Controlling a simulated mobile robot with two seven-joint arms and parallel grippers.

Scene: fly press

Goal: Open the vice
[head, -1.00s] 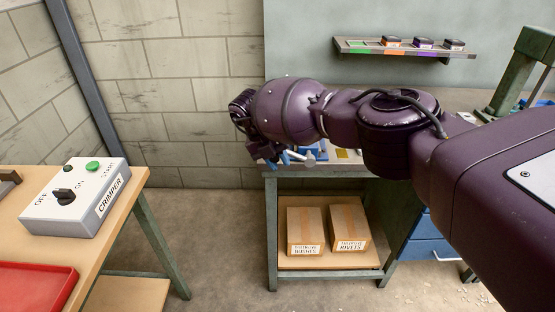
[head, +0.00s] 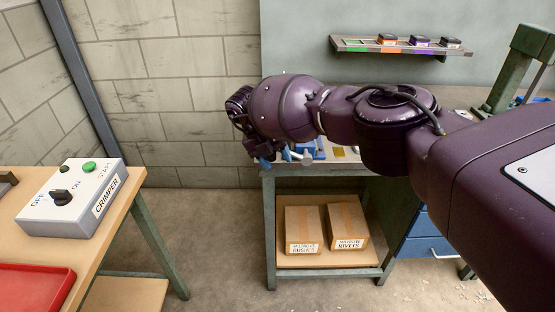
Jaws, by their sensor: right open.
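A blue vice (head: 313,149) sits at the left front edge of the workbench, mostly hidden behind my right arm. A pale grey bar with a round knob, apparently its handle (head: 306,159), shows at its front left. My right gripper (head: 275,158) comes in from the right and hangs at the left end of the vice, beside the handle. It is open, with bluish tips pointing down. I cannot tell whether it touches the handle. The vice jaws are hidden. My left gripper is not in view.
The workbench (head: 276,168) has boxes (head: 305,229) on its lower shelf and blue drawers at right. A green press (head: 520,65) stands at the back right. A wall shelf (head: 400,48) holds small bins. A crimper control box (head: 75,197) and red tray (head: 35,290) are on the left table.

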